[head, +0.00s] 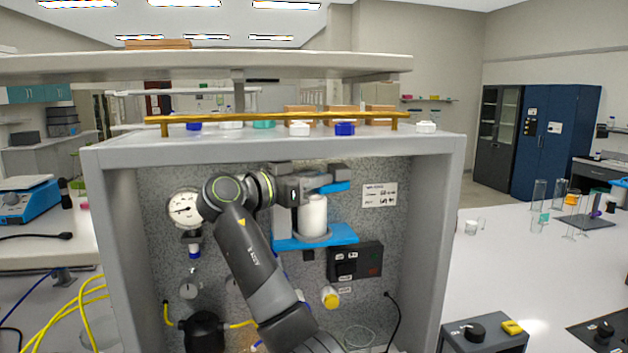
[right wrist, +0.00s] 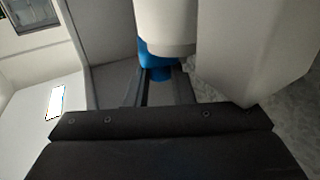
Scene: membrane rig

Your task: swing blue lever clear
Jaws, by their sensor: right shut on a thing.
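The blue lever (head: 335,187) shows at the top of the white cylinder (head: 313,214) inside the grey rig cabinet, its free end pointing right. The cylinder stands on a blue bracket (head: 345,234). My right gripper (head: 312,184) is at the lever, just above the cylinder, and hides part of it. In the right wrist view, the dark fingers (right wrist: 163,92) are closed on a blue piece (right wrist: 157,70) of the lever, with the pale cylinder (right wrist: 165,28) right behind. My left gripper is not in view.
A pressure gauge (head: 185,208) is at the left on the back panel. A black switch box (head: 355,262) is below right of the bracket. A yellow rail (head: 280,118) and several caps are on the cabinet top. The cabinet side walls (head: 447,210) bound the space.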

